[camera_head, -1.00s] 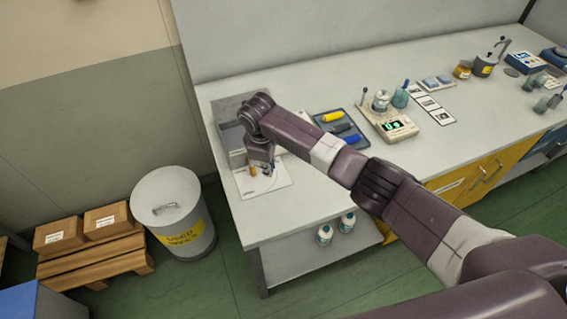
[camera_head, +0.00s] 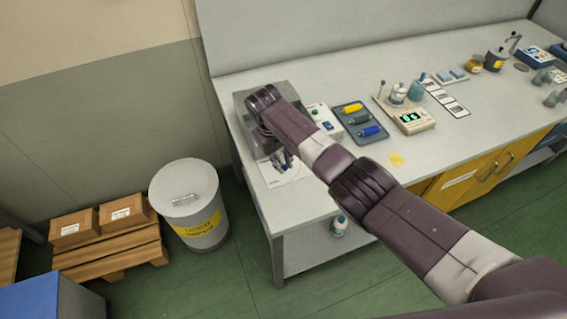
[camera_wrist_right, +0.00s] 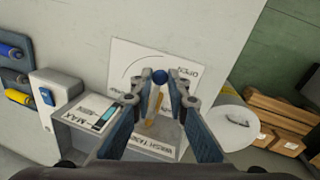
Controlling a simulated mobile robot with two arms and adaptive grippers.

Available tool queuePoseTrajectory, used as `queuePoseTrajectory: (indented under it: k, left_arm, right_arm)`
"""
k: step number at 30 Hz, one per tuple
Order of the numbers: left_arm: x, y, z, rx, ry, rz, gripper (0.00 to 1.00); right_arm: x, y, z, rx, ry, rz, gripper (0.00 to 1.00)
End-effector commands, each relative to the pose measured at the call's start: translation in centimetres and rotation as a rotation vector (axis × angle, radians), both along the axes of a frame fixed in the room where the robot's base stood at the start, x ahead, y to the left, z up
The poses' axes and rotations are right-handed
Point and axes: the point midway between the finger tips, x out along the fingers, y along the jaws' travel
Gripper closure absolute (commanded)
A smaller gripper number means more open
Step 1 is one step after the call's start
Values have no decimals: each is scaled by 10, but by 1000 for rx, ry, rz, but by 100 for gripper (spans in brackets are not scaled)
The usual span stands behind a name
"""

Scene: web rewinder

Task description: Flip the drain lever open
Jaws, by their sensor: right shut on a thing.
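The drain lever shows in the right wrist view as a blue ball knob (camera_wrist_right: 160,76) on a yellowish stem (camera_wrist_right: 154,104). It stands in front of a white plate (camera_wrist_right: 186,62) with a curved line and the word OPEN. My right gripper (camera_wrist_right: 160,78) is shut on the knob, with a fingertip on each side. In the head view my right gripper (camera_head: 284,160) is low over the plate (camera_head: 290,175) at the bench's left end, beside the grey wash tank (camera_head: 243,110). My arm hides much of the tank and lever there. My left gripper is not in view.
A white switch box (camera_head: 324,118) and a tray (camera_head: 347,112) of coloured cylinders are right of the tank. A grey bin (camera_head: 188,200) and a pallet (camera_head: 110,250) with boxes are on the floor left of the bench.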

Motion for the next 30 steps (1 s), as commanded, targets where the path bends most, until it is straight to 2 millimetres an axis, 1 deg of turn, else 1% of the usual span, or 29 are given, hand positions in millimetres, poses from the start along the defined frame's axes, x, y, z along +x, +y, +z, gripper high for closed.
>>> queuePoseTrajectory:
  k: [3,6,16,17,21,22,30]
  left_arm:
    - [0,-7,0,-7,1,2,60]
    - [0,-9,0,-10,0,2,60]
    - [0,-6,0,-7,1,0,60]
    - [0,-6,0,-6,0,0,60]
    - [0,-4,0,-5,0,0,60]
    - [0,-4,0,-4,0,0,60]
    - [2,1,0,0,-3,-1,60]
  right_arm:
    - [1,1,1,3,-4,-17,100]
    - [2,1,1,4,-5,-25,100]
    - [2,2,2,4,-5,-26,100]
    - [2,2,2,4,-5,-25,84]
    - [2,1,2,3,-4,-26,69]
    - [1,1,1,3,-4,-26,67]
    - [1,1,1,2,-2,-25,67]
